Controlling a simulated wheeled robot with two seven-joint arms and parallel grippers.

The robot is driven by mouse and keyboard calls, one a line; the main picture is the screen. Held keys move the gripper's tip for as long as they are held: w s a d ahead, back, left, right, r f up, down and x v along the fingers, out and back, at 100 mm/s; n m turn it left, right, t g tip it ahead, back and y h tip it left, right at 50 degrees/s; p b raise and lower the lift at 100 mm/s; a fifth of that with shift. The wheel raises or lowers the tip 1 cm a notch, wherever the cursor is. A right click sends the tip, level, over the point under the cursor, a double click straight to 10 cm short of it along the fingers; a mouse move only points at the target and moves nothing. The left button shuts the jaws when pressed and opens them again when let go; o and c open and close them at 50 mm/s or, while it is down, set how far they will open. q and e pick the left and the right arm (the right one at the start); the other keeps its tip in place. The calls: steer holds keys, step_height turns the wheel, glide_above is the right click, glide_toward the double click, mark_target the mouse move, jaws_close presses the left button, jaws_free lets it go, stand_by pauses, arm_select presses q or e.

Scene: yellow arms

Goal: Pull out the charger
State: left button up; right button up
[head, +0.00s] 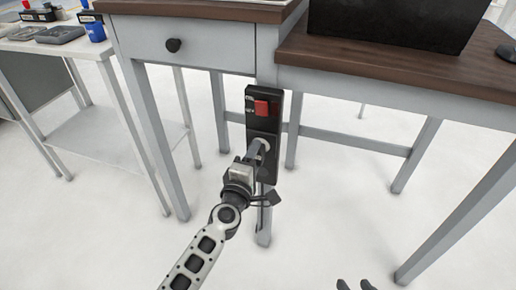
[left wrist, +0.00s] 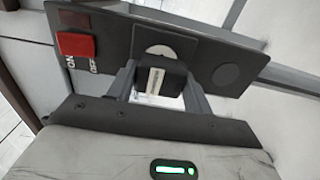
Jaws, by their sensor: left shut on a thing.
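The charger (left wrist: 160,82) is a dark block with a white label, seen in the left wrist view between the two fingers of my left gripper (left wrist: 160,90). The gripper is shut on it. Behind it is the black socket panel (left wrist: 115,45), with a pale round socket partly covered by the charger. I cannot tell how deep the charger sits. In the head view the panel (head: 262,125) hangs upright on the desk and my left gripper (head: 260,148) reaches its middle. My right gripper (head: 355,285) shows only two separated fingertips at the bottom edge, with nothing visible between them.
A red ON/OFF switch (head: 262,107) is on the panel above the socket. A grey desk (head: 205,42) with a drawer and brown top stands around it, with legs on both sides. A white side table (head: 95,125) is at left. The floor in front is clear.

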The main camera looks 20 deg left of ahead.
arm_select(q)
steer(key=shift+s, duration=2.15)
steer(key=o, duration=1.4)
